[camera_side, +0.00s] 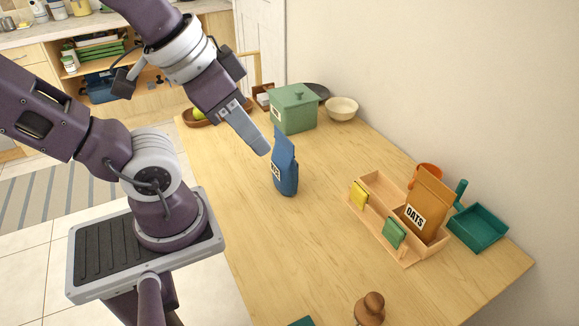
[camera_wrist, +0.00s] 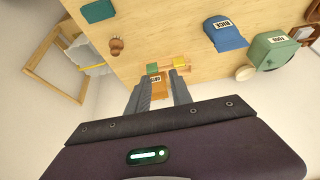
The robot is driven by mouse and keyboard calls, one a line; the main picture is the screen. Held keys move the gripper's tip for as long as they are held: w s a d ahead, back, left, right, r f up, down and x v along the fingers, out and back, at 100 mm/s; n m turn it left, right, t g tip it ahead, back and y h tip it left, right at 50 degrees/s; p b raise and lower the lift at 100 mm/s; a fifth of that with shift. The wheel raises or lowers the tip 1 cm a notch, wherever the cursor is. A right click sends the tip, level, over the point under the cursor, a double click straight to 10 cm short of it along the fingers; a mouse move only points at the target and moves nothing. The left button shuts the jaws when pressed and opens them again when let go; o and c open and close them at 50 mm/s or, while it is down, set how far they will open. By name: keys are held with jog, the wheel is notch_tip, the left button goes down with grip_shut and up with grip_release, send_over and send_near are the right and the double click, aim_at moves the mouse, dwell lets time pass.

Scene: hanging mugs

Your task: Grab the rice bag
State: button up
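The rice bag is a blue bag (camera_side: 286,178) with a pale label, standing upright on the wooden table in the side view. In the wrist view the blue bag (camera_wrist: 226,36) shows at the upper right, with its label reading RICE. My gripper (camera_side: 262,149) is raised above the table, with its fingertips just left of the bag's top in the side view. In the wrist view my gripper (camera_wrist: 159,78) has its two fingers spread with nothing held between them. The rice bag is outside the gap between the fingers.
A wooden organizer (camera_side: 366,220) at the right holds an orange OATS bag (camera_side: 428,203) and small yellow and green items. A teal tray (camera_side: 478,230) lies beyond it. A green box (camera_side: 294,108) and cream bowl (camera_side: 342,108) stand behind. Table around the rice bag is clear.

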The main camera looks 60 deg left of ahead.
dwell(0.4)
jog(key=o, duration=1.2)
jog(key=m+g+y, duration=0.8)
jog(key=m+y, duration=0.2)
jog(key=m, duration=0.1)
send_over(296, 170)
jog(key=s+d, duration=0.3)
jog(key=d, duration=0.2)
notch_tip(296, 170, down, 20)
jog(key=r, duration=0.1)
jog(key=w+a+f+m+y, duration=0.1)
jog(key=f+m, duration=0.1)
jog(key=f, duration=0.1)
jog(key=w+a+f+m+t+y, duration=0.1)
jog(key=f+m, duration=0.1)
jog(key=f, duration=0.2)
jog(key=w+a+f+m+t+y, duration=0.1)
jog(key=a+f+m, duration=0.1)
jog(key=f, duration=0.1)
jog(key=shift+a+f+m, duration=0.1)
jog(key=shift+f+m, duration=0.05)
jog(key=shift+m, duration=0.15)
jog(key=x, duration=0.7)
jog(key=shift+s+a, duration=0.15)
jog(key=shift+s, duration=0.15)
